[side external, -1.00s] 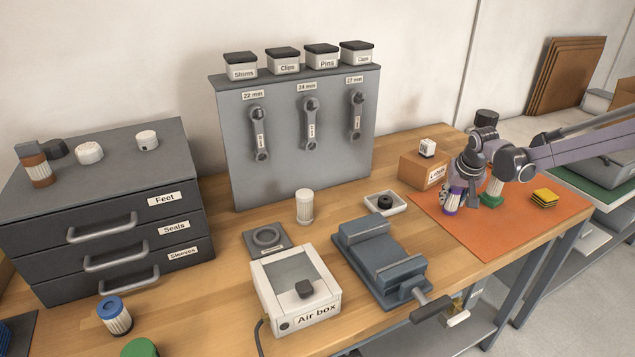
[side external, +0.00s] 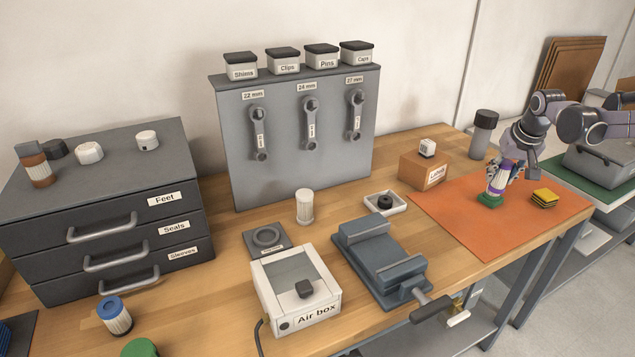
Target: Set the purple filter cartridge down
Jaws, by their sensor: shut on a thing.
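My gripper (side external: 502,172) is shut on the purple filter cartridge (side external: 496,182), a small white pleated cylinder with purple on it. It is over the orange mat (side external: 455,218), tilted slightly, with the fingers covering part of it. A green-capped piece (side external: 490,201) sits on the mat just below the cartridge. I cannot tell whether the two touch or how high the cartridge is.
A yellow-and-black block (side external: 544,198) lies close to the right of my gripper. A dark-capped grey cylinder (side external: 484,135) and a cardboard box (side external: 424,172) stand behind the mat. A vise (side external: 380,258) is to the left. The mat's left and front parts are bare.

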